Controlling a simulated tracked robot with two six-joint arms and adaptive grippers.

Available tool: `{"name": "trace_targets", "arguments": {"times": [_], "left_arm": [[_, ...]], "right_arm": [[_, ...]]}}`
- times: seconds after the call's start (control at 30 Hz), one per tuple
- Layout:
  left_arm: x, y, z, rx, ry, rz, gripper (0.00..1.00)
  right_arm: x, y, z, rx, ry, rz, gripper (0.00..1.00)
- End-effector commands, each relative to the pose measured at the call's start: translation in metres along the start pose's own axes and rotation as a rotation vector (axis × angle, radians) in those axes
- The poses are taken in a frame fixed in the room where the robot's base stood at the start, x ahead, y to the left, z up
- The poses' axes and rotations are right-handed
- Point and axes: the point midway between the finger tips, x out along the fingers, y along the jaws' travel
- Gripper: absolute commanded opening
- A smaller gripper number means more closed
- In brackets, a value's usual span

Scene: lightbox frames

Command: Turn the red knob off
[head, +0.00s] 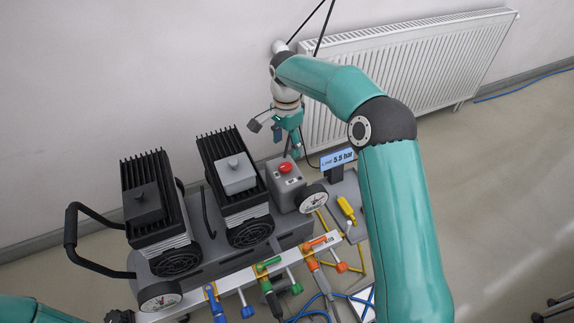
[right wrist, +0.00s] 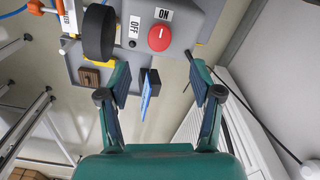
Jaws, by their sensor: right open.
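The red knob (head: 285,167) sits on top of a grey control box on the compressor. In the right wrist view the red knob (right wrist: 159,39) is near the top, with an ON label (right wrist: 163,14) and an OFF label (right wrist: 134,29) beside it. A small pale mark shows on the knob, but I cannot tell for sure which label it points to. My right gripper (head: 279,140) is above and behind the knob in the head view. My left gripper cannot be made out.
A blue pressure sign (head: 337,158) stands just right of the knob, and a round gauge (head: 314,198) is close by. Two black finned motors (head: 232,180) stand to the left. A rail (head: 240,277) with coloured valves runs in front. A white radiator (head: 430,65) is on the wall behind.

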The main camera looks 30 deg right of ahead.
Motion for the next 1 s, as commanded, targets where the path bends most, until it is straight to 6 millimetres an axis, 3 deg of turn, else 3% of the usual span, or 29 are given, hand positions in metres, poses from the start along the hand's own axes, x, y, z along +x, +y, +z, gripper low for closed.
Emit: {"name": "trace_targets", "arguments": {"times": [0.1,0.33,0.53,0.83,1.0], "left_arm": [[0.009,-0.003,0.0,0.0,0.0,0.0,0.4],[0.015,-0.005,0.0,0.0,0.0,0.0,0.4],[0.017,-0.006,0.0,0.0,0.0,0.0,0.4],[0.017,-0.006,0.0,0.0,0.0,0.0,0.4],[0.017,-0.006,0.0,0.0,0.0,0.0,0.4]], "right_arm": [[0.03,0.0,0.001,-0.001,0.0,0.004,0.65],[0.067,0.0,0.001,0.0,0.0,0.002,0.65],[0.08,-0.001,0.001,-0.001,0.0,0.0,0.65],[0.081,-0.001,0.001,-0.001,0.0,0.0,0.65],[0.081,-0.001,0.001,-0.002,0.0,0.0,0.38]]}}
